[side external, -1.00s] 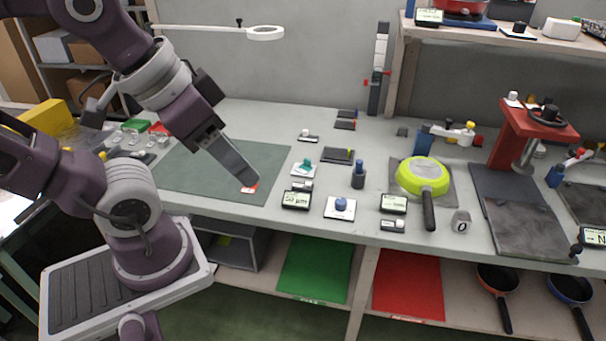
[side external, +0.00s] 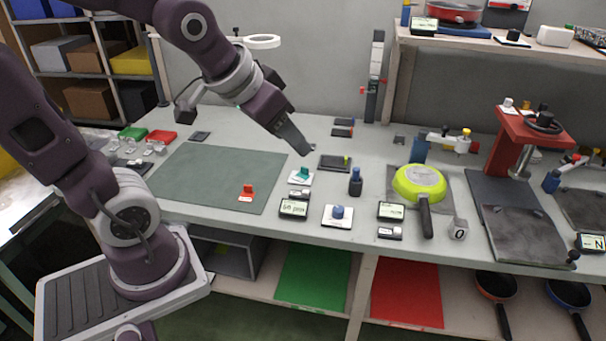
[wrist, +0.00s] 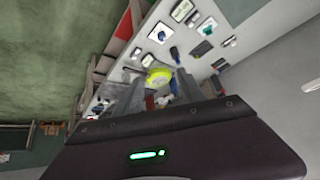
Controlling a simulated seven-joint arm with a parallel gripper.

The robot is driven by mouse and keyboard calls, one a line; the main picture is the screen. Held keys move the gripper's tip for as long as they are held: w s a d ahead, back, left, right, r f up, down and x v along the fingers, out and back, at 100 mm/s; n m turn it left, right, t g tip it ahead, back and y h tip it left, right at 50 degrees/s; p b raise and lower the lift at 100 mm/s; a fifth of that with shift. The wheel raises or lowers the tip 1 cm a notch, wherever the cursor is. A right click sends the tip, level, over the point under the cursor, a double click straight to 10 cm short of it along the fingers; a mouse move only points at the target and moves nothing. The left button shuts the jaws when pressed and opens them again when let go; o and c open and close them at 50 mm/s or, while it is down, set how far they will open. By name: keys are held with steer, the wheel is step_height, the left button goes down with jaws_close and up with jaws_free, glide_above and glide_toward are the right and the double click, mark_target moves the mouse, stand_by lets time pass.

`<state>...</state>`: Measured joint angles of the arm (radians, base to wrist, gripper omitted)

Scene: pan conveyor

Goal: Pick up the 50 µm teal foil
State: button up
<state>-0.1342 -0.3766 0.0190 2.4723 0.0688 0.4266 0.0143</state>
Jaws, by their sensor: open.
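The teal foil piece (side external: 302,174) sits on a small white card on the bench, just right of the green mat's edge. It also shows small in the wrist view (wrist: 207,29). A thickness label is not readable on it. My gripper (side external: 306,151) is above the bench, up and behind the teal piece in the side view, apart from it. In the wrist view my gripper (wrist: 158,88) has its two fingers spread with nothing held between them.
The green mat (side external: 195,175) is mostly bare. A small display (side external: 294,208), a blue piece on a white card (side external: 338,213), a dark bottle (side external: 355,183) and a black tray (side external: 335,163) stand close around the teal piece. A lime pan (side external: 420,184) is further right.

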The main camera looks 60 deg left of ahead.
steer(key=w+a+f+t+y, duration=0.1)
steer(key=w+a+f, duration=0.6)
steer(key=w, duration=0.4)
steer(key=n+t+y, duration=0.3)
steer(key=t, duration=0.1)
glide_toward(304, 169)
steer(key=shift+x, duration=0.9)
steer(key=shift+t, duration=0.3)
steer(key=x, duration=0.7)
steer(key=shift+s+f, duration=0.15)
jaws_close()
